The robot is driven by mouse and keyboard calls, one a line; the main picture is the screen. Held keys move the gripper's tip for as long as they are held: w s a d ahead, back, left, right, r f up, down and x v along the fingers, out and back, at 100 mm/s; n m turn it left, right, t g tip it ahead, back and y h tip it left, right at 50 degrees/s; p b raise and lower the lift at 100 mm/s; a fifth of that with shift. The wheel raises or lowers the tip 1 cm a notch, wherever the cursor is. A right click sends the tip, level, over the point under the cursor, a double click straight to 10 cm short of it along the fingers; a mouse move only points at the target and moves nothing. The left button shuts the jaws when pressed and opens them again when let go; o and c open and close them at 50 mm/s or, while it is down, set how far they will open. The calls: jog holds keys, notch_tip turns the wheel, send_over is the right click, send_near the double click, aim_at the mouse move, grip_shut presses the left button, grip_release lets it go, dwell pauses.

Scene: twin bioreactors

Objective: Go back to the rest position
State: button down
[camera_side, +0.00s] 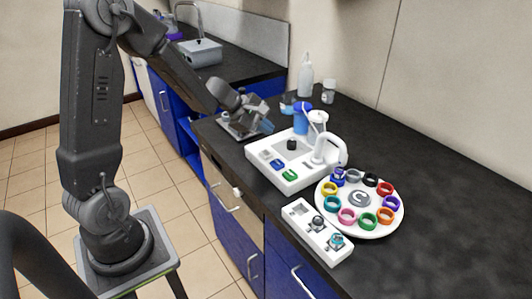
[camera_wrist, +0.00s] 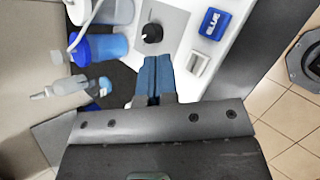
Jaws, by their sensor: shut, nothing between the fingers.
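My gripper (camera_side: 266,126) is over the counter, left of the white bioreactor station (camera_side: 262,155) and near its back left corner. In the wrist view my gripper (camera_wrist: 153,78) has its two blue fingers pressed together with nothing between them. The station carries a black knob (camera_side: 292,144), which also shows in the wrist view (camera_wrist: 152,33), beyond the fingertips. A blue-bodied vessel (camera_side: 301,124) and a clear vessel (camera_side: 318,122) stand behind the station. In the wrist view the blue vessel (camera_wrist: 106,47) lies left of the fingers.
A round white tray (camera_side: 360,200) with several coloured rings stands right of the station. A white panel with knobs (camera_side: 300,208) lies at the counter's front edge. Bottles (camera_side: 305,80) stand at the back. The dark counter (camera_side: 450,215) is clear at right.

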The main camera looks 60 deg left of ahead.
jog(key=s+d+r+m+g+h, duration=0.1)
jog(key=s+d+r+m, duration=0.4)
jog(key=d+m, duration=0.15)
jog(key=s+d+r+m+g, duration=0.2)
jog(key=s+d+r+m, duration=0.2)
jog(key=d+r+m, duration=0.3)
jog(key=s+d+m+y, duration=0.1)
jog(key=s+m+y, duration=0.3)
jog(key=s+m, duration=0.4)
jog(key=s, duration=0.6)
jog(key=shift+m+y, duration=0.35)
jog(key=shift+y, duration=0.05)
jog(key=shift+d, duration=0.1)
